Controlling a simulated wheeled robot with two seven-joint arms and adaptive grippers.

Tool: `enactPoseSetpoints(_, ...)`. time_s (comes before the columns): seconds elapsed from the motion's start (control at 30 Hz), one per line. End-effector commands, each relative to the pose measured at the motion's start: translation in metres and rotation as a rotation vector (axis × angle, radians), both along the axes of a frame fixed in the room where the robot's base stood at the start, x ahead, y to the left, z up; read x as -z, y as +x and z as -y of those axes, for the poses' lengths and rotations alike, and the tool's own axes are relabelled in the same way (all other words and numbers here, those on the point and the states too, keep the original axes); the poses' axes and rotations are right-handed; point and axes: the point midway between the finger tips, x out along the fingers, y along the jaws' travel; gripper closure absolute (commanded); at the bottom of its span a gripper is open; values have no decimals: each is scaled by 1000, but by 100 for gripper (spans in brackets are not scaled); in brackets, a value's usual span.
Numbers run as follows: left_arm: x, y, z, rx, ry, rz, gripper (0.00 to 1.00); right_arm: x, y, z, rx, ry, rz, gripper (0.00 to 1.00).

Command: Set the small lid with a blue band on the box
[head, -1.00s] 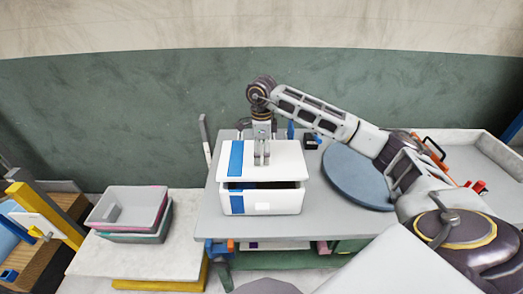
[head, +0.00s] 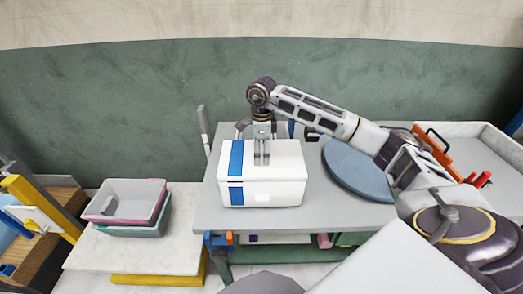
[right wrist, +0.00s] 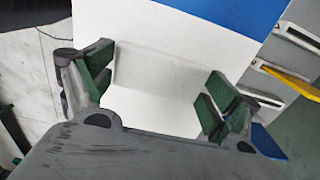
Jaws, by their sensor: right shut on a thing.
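The white lid with a blue band (head: 285,155) lies level on top of the white box (head: 285,194) on the grey table, and no gap shows between them at the front. The blue bands of lid and box line up on the left side. My right gripper (head: 262,160) points down over the lid and is shut on its raised white handle. In the right wrist view the green-padded fingers (right wrist: 158,85) stand at either side of this handle, with the lid's white top and blue band (right wrist: 235,12) beyond. My left gripper is not in view.
A round blue-grey disc (head: 357,171) lies right of the box on the table (head: 215,218). Stacked grey, pink and green bins (head: 128,203) stand on a lower white surface at left. A grey tray (head: 470,145) with red-handled items is at right.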

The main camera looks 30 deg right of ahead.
Motion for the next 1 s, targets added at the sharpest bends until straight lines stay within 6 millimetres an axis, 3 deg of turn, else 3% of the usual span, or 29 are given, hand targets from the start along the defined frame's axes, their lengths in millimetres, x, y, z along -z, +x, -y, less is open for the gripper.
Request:
enactPoseSetpoints(0.5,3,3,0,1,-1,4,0,4,0,0,0,0,0,31)
enactPoseSetpoints(0.53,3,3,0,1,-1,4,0,4,0,0,0,0,0,10)
enactPoseSetpoints(0.6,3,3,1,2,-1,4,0,4,0,0,0,1,1,1)
enactPoseSetpoints(1.0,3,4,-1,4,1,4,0,4,0,0,0,0,0,0)
